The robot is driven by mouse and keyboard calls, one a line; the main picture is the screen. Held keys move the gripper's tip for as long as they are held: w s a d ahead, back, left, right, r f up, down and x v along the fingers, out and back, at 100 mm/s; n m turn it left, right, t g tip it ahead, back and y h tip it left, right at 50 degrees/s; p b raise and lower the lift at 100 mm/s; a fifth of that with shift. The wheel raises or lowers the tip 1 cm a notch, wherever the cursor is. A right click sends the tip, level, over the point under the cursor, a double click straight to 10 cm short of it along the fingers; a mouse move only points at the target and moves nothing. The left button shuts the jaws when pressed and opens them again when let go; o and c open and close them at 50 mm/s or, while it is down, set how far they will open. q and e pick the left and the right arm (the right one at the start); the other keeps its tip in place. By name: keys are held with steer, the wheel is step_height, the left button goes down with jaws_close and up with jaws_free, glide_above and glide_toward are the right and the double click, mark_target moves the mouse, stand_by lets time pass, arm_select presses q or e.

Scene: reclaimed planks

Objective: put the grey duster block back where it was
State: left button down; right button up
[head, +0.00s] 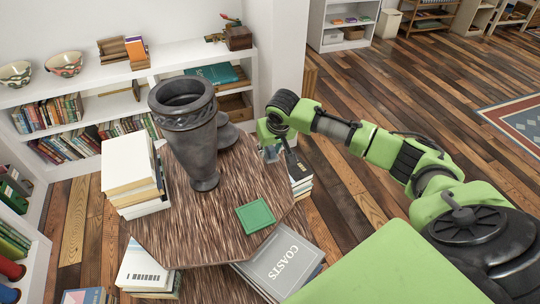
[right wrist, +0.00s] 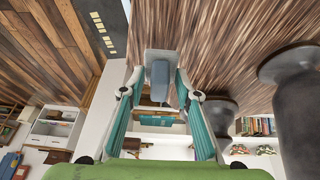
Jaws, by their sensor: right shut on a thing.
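The grey duster block (right wrist: 158,73) shows between the fingers of my right gripper (right wrist: 160,92) in the right wrist view. The gripper is shut on it. In the head view my right gripper (head: 276,150) is at the right edge of the round wooden table (head: 225,235), and the block there is small and mostly hidden. I cannot tell whether the block touches the table. My left gripper is not in view.
A tall dark vase (head: 190,145) stands on the table, with another dark vessel (head: 227,130) behind it. A green square (head: 255,215) lies flat on bare tabletop.

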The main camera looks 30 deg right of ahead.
mark_target(270, 155)
step_height(270, 155, down, 3)
steer(key=shift+w+f, duration=0.1)
steer(key=o, duration=1)
steer(key=shift+f, duration=0.1)
steer(key=v, duration=1.2)
